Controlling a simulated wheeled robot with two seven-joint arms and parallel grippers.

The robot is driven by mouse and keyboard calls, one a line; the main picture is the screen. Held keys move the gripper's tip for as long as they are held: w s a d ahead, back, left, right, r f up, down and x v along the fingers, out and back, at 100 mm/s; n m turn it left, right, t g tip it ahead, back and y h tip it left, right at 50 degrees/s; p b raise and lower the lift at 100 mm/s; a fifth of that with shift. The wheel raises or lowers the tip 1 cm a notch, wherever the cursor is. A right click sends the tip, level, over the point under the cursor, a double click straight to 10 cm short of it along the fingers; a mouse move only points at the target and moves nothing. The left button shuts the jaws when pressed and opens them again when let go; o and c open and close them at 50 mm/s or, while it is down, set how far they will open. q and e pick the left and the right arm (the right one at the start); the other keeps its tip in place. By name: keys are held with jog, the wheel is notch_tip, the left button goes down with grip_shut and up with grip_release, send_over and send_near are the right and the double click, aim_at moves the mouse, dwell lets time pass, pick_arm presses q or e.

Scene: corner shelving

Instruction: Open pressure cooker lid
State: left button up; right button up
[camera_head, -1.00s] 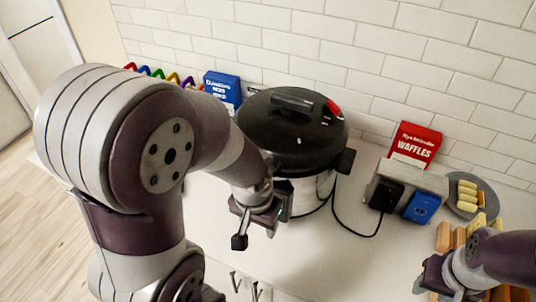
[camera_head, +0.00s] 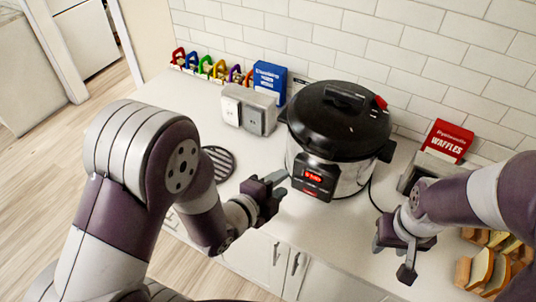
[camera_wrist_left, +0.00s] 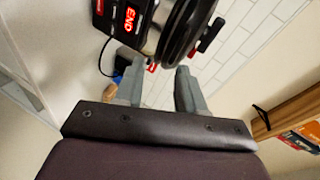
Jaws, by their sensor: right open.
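The pressure cooker (camera_head: 352,178) stands upright on the counter, with a steel body and a front panel (camera_head: 315,177) lit red. Its black lid (camera_head: 338,128) sits on top, with a handle (camera_head: 345,96) and a red tab (camera_head: 381,103) at the rim. My left gripper (camera_head: 282,188) is open and empty, left of the front panel. In the left wrist view, its fingers (camera_wrist_left: 158,88) are apart below the panel (camera_wrist_left: 128,20) and lid edge (camera_wrist_left: 185,30). My right gripper (camera_head: 392,258) is open and empty, in front and to the right of the cooker.
A grey toaster (camera_head: 249,109) and blue box (camera_head: 269,77) stand left of the cooker, near coloured holders (camera_head: 205,66). A red waffles box (camera_head: 448,139) is on the right. Bread slices (camera_head: 490,268) lie at lower right. A dark cord (camera_head: 373,195) runs beside the cooker.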

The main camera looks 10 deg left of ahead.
aim_at(314, 154)
pick_arm(q)
jog(key=w+d+p, duration=0.1)
jog(key=w+d, duration=0.1)
jog(key=w, duration=0.2)
jog(key=w+d+m+p, duration=0.1)
jog(key=w+d, duration=0.2)
jog(key=w, duration=0.1)
jog(key=w+d+m+p, duration=0.1)
jog(key=w+d+p, duration=0.1)
jog(key=w, duration=0.1)
jog(key=shift+w+d+f+t+h, duration=0.15)
jog(key=shift+w+f+t+h, duration=0.15)
jog(key=shift+w+t+h, duration=0.1)
jog(key=shift+w+d+f, duration=0.15)
jog(key=shift+w+d, duration=0.1)
jog(key=shift+a, duration=0.1)
pick_arm(e)
jog(key=r, duration=0.1)
jog(key=d+r, duration=0.1)
jog(key=r, duration=0.1)
jog(key=shift+w+d+r, duration=0.15)
jog(key=shift+w+r, duration=0.1)
jog(key=shift+w, duration=0.1)
pick_arm(q)
grip_shut()
